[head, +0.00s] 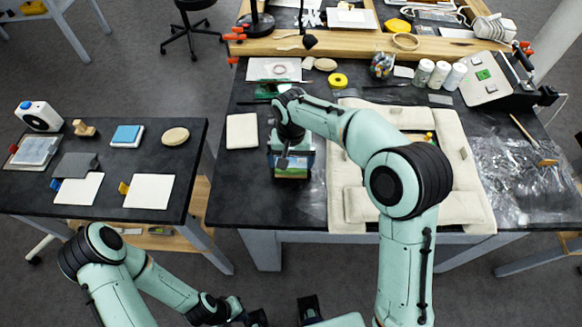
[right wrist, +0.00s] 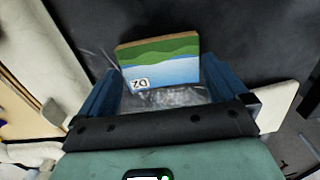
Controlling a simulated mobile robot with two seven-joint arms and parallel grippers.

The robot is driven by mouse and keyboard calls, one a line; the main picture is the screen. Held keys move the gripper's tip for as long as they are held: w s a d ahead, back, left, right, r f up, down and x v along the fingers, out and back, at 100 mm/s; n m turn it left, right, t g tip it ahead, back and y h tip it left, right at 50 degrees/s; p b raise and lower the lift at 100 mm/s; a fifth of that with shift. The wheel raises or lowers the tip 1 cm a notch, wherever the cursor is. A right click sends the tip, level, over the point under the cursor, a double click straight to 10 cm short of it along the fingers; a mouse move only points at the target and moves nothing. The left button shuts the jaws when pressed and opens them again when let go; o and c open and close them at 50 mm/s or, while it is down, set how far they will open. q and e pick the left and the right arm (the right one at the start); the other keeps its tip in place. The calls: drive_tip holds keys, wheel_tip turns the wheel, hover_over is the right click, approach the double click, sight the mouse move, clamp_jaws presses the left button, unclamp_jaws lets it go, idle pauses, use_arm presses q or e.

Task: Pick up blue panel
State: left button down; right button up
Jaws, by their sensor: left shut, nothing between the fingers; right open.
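A small panel painted with green hills over a blue band (right wrist: 160,65) shows in the right wrist view, with a white label near its lower left corner. In the head view this panel (head: 291,173) is partly hidden under my right gripper. My right gripper (head: 292,160) is open at the panel, near the table's front edge. In the right wrist view its blue fingers stand to either side of the panel, apparently with gaps. My left gripper (head: 256,317) is shut and empty at the bottom of the head view, away from the tables.
A padded cream frame (head: 345,205) lies right of the panel, partly behind my right arm. A cream square (head: 242,131) lies to its left. The left side table (head: 105,160) holds a blue square pad (head: 127,134) and white sheets. Crumpled clear film (head: 520,180) covers the right end.

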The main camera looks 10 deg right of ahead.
drive_tip(key=shift+f, duration=0.65)
drive_tip(key=c, duration=0.7)
drive_tip(key=shift+r, duration=0.1)
